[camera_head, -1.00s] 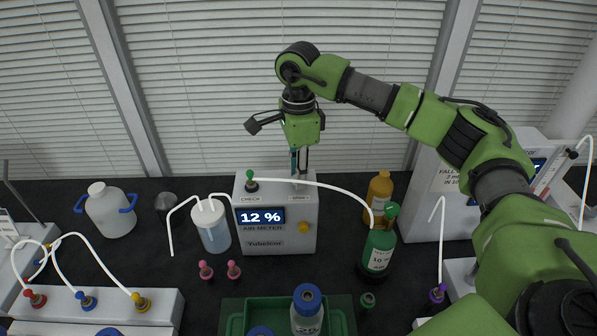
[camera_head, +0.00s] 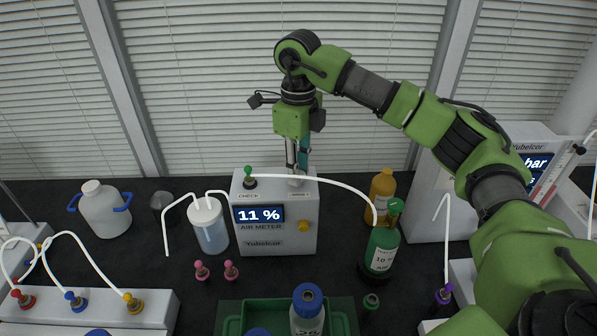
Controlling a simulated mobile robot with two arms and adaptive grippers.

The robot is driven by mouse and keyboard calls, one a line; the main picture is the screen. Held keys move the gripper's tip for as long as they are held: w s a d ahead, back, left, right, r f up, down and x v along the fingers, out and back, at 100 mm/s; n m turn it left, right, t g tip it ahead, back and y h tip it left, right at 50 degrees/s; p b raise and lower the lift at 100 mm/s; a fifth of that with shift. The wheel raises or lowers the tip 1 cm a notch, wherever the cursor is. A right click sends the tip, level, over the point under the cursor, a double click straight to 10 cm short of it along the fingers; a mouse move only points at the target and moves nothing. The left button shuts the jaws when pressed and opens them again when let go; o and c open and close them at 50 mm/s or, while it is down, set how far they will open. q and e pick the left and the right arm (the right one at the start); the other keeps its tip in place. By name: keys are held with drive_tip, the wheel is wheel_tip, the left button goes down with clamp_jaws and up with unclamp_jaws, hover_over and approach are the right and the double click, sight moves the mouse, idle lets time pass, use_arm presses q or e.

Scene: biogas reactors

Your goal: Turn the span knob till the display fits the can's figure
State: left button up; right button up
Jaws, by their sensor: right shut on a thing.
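The air meter (camera_head: 276,239) is a pale box in the middle of the bench, and its display (camera_head: 259,214) reads 11 %. The span knob on its top right is mostly hidden by my right gripper (camera_head: 297,178), which points straight down and is shut on it. A green can (camera_head: 381,250) stands to the right of the meter, with a label showing "10" and smaller text I cannot read fully. A white tube runs from the green connector (camera_head: 248,171) on the meter's top to the can. My left gripper is not in view.
Two pink plugs (camera_head: 231,270) and a green tray (camera_head: 231,311) lie in front.

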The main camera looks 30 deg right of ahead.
drive_tip(key=m+b, duration=0.1)
drive_tip(key=m, duration=0.3)
drive_tip(key=shift+m, duration=0.3)
drive_tip(key=shift+w+r+m+b, duration=0.1)
drive_tip(key=shift+m+b, duration=0.3)
drive_tip(key=shift+m, duration=2.2)
drive_tip(key=o, duration=1.1)
drive_tip(key=shift+o, duration=0.2)
drive_tip(key=shift+r, duration=0.1)
wheel_tip(320, 180, up, 12)
